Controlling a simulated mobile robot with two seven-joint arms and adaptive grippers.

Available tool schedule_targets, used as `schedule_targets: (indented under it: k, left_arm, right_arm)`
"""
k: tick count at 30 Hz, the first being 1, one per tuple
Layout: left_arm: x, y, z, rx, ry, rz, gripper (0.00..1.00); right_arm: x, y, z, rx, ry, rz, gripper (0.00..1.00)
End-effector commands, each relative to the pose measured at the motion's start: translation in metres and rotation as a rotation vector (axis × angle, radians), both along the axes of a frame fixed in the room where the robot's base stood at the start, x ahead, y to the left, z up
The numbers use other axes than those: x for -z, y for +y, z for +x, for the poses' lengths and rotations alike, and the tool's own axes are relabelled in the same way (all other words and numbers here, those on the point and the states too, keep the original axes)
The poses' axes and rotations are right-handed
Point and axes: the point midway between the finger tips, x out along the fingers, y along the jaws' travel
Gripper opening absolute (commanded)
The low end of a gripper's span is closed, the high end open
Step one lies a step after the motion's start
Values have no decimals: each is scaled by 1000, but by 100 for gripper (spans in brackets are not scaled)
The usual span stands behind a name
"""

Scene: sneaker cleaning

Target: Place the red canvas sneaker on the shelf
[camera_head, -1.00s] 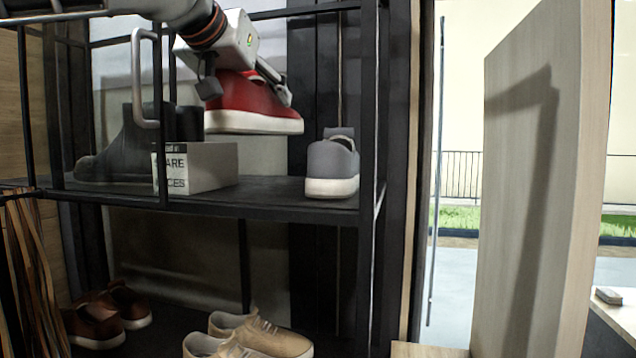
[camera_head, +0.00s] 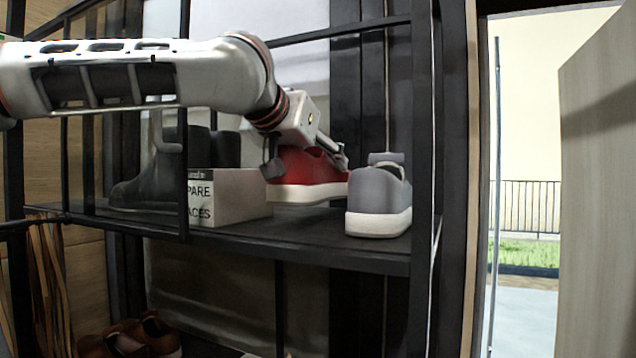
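The red canvas sneaker (camera_head: 301,176) has a white sole and is at the shelf level, between a box and a grey sneaker. My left arm reaches in from the left, and my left gripper (camera_head: 306,161) holds the red sneaker from above, one finger on each side of its upper. The sneaker looks about level, low over the black shelf (camera_head: 290,232); I cannot tell whether its sole touches the board. The grey sneaker's left edge overlaps or nearly meets its right end in the picture. My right gripper is not in view.
The cardboard box (camera_head: 232,197) with lettering stands left of the red sneaker, with dark boots (camera_head: 150,190) behind it. The grey sneaker (camera_head: 379,200) stands on the right near the rack's post (camera_head: 423,130). Brown shoes (camera_head: 140,338) are below. A black rail crosses above.

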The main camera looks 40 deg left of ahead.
Motion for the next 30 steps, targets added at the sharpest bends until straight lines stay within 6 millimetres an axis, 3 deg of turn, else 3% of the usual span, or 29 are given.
schedule_targets:
  k: [7,18,19,20,30]
  left_arm:
    - [31,-1,0,2,-2,1,19]
    - [35,0,0,1,-3,1,19]
    - [35,0,0,1,0,0,63]
    - [35,0,0,1,0,0,71]
    - [34,0,0,1,0,0,72]
  right_arm:
    - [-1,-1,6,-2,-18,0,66]
    - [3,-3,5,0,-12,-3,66]
    - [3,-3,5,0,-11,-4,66]
    - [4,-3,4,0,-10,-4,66]
    - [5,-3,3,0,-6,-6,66]
